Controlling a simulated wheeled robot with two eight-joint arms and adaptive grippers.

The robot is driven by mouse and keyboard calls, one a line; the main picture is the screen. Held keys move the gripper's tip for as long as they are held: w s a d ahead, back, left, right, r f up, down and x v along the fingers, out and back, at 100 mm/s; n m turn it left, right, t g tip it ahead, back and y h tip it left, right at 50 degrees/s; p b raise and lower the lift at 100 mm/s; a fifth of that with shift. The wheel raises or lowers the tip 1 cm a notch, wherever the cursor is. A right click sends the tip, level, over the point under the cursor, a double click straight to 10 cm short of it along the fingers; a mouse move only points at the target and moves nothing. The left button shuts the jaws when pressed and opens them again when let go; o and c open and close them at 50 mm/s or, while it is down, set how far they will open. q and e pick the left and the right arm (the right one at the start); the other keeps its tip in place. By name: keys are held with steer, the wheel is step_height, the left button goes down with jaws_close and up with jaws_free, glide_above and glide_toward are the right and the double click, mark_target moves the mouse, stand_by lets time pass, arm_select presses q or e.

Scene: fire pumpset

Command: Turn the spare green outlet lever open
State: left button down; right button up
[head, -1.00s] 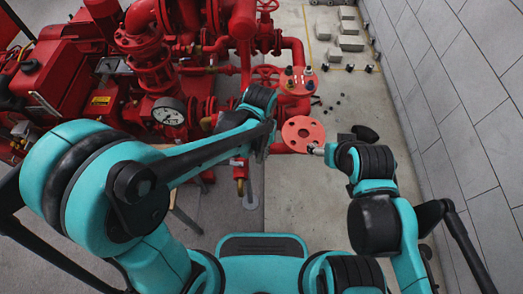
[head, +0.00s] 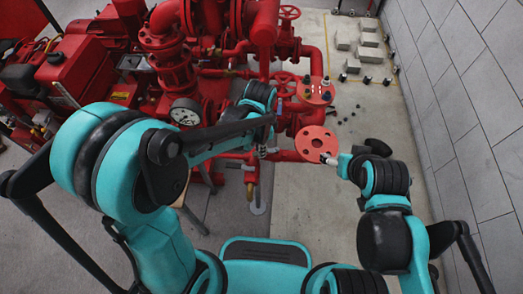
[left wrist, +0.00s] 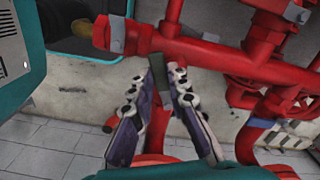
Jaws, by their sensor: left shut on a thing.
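In the left wrist view, the two purple-grey fingers of my left gripper (left wrist: 168,72) close around a dark grey-green lever (left wrist: 158,66) just below a red pipe. Only part of the lever shows between the fingertips. In the head view, my left gripper (head: 264,150) is small and partly hidden by its arm, beside the red pipework. The lever cannot be made out there. My right gripper (head: 329,159) is at the edge of a red flange (head: 316,144); its fingers are too small and hidden to judge.
Red pump pipework with a pressure gauge (head: 185,111) fills the upper left. A brass fitting (left wrist: 101,32) shows in the left wrist view. A red handwheel (head: 285,81) stands behind the flange. Grey blocks (head: 369,40) lie at the back, and a tiled wall (head: 460,90) bounds the right.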

arm_select(q)
steer(key=shift+w+a+m, duration=0.2)
steer(key=shift+w+m, duration=0.4)
steer(key=shift+m, duration=0.6)
steer(key=shift+w+a+m, duration=0.15)
steer(key=shift+w+m, duration=0.45)
steer(key=shift+m, duration=0.6)
steer(key=c, duration=1.5)
jaws_free()
steer(key=shift+o, duration=0.2)
step_height(320, 180, up, 12)
